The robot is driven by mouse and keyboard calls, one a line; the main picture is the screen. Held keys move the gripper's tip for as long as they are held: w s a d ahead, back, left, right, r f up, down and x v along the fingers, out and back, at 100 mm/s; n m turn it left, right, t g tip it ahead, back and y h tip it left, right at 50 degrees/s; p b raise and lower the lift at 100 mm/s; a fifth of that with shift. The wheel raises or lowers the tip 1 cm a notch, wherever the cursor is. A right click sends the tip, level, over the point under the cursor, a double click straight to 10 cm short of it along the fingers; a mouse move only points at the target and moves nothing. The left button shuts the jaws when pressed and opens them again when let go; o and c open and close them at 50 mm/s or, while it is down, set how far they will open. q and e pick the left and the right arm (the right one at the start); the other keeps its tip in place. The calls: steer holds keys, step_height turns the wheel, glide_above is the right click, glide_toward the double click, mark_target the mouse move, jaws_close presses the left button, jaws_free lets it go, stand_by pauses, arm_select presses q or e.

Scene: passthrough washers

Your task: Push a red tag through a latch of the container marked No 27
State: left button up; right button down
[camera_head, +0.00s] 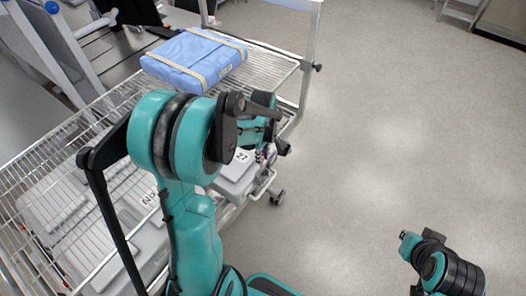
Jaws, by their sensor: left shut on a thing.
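A grey container with a white label reading 27 (239,157) stands at the right edge of the lower part of the wire cart, partly covered by my left arm. My left gripper (266,152) is at the right side of this container, close to its edge. The gripper is small and half hidden by my own wrist. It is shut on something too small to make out. I cannot tell whether the gripper touches the latch. Only links of my right arm show at the lower right.
A blue wrapped pack (194,60) with beige straps lies on the wire cart's top shelf (270,66). More grey containers (55,200) sit under the wire at the left.

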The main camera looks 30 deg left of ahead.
arm_select(q)
steer(key=shift+d+f+b, duration=0.1)
steer(key=shift+f+b, duration=1.7)
steer(key=shift+f, duration=0.9)
steer(key=shift+c, duration=0.7)
steer(key=shift+d+f, duration=0.2)
jaws_close()
steer(key=shift+f+b, duration=0.2)
steer(key=shift+b, duration=0.25)
steer(key=shift+f+b, duration=0.6)
steer(key=shift+f, duration=0.05)
steer(key=shift+f+b, duration=0.8)
steer(key=shift+f, duration=0.05)
